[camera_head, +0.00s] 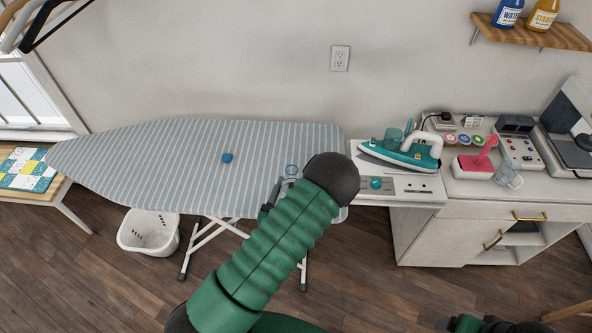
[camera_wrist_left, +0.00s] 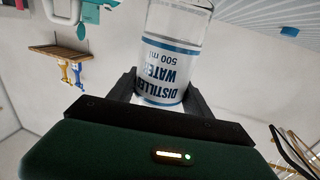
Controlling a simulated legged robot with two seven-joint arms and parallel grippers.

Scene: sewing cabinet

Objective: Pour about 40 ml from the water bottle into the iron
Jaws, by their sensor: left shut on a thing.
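The clear bottle labelled distilled water, 500 ml (camera_wrist_left: 172,62), is held between the fingers of my left gripper (camera_wrist_left: 160,90). That view is upside down, so the bottle is about upright. In the head view its blue-ringed mouth (camera_head: 292,169) shows over the board's right part, with my arm hiding most of the rest. A blue cap (camera_head: 227,158) lies on the board, apart from the bottle. The teal and white iron (camera_head: 400,157) stands right of my left arm, with a clear teal part near its front. My right arm's dark end (camera_head: 465,324) is partly cut off at the bottom; its jaw state is unclear.
The striped ironing board (camera_head: 150,165) is mostly bare. A wall shelf (camera_head: 530,31) bears blue and yellow bottles. A white basket (camera_head: 149,231) stands below.

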